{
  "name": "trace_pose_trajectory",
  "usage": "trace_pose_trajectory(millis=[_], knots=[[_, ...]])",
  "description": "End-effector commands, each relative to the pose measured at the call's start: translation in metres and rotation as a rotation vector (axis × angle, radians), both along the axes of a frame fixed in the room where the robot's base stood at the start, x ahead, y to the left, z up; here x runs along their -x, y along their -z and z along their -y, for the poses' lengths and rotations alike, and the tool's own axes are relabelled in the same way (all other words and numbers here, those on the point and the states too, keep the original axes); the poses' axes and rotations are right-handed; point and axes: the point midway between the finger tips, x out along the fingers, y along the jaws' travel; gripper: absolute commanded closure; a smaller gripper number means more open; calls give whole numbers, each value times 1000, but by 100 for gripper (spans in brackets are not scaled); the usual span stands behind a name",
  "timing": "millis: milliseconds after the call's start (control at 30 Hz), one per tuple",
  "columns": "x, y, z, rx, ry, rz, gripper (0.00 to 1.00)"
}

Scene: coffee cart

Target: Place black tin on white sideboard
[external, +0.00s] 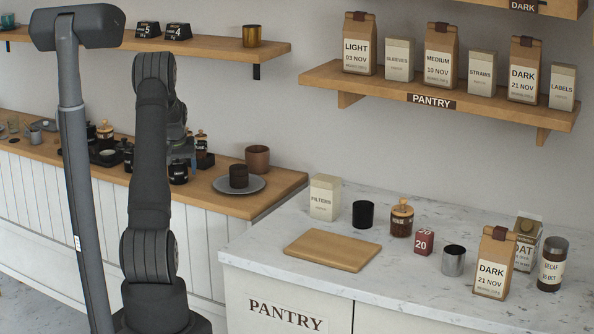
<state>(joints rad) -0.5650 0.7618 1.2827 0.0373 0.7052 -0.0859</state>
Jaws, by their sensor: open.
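A white sideboard (250,250) with a pale marble top and a PANTRY label stands at the right. A plain black tin (363,214) stands upright on its top, near the back. Other small black containers stand on the wooden counter at the left, one of them a dark labelled tin (178,174). My gripper (186,160) is over that counter, close to this labelled tin, and mostly hidden behind my own arm. It is open. I cannot tell whether its fingers are around or behind the tin.
The sideboard holds a wooden board (333,250), a FILTERS box (325,197), a lidded jar (401,218), a red block (424,242), a metal cup (453,261) and a DARK bag (493,263). Shelves hang above.

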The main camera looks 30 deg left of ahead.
Motion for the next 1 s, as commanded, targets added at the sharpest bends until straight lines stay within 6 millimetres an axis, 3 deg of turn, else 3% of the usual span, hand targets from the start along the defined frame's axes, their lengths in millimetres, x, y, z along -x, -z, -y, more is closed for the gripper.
trace_pose_trajectory(millis=[167, 633, 800, 1000], knots=[[3, -15, 2, -2, 0, 3, 25], [31, -97, 22, -2, 0, 4, 25], [36, -111, 26, 0, 0, 2, 25], [37, -114, 27, 1, 0, 1, 25]])
